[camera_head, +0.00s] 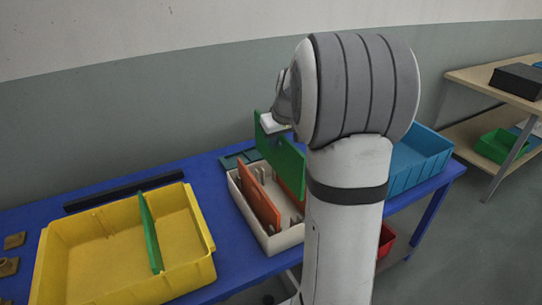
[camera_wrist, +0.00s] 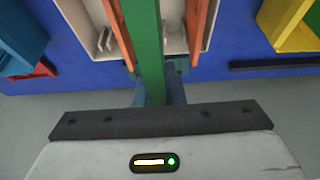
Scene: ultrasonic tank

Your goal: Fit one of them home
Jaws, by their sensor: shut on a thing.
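My gripper (camera_wrist: 157,90) is shut on a green divider panel (camera_wrist: 144,35), which stands on edge between its fingers. In the head view the green panel (camera_head: 284,152) is over the cream bin (camera_head: 279,241), rising well above its rim. An orange panel (camera_head: 260,202) stands in the bin on the near side of it, and a second orange panel (camera_head: 293,184) shows partly behind it. In the wrist view orange panels flank the green one on both sides. Its lower edge is hidden, so I cannot tell whether it sits in any slots.
A yellow bin (camera_head: 53,262) with another green panel (camera_head: 150,232) standing in it is on the blue table (camera_head: 231,279) at left. A blue bin (camera_head: 421,158) is at right, partly behind my arm. A dark bar (camera_head: 124,191) lies at the back. A red bin (camera_head: 386,240) is lower down.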

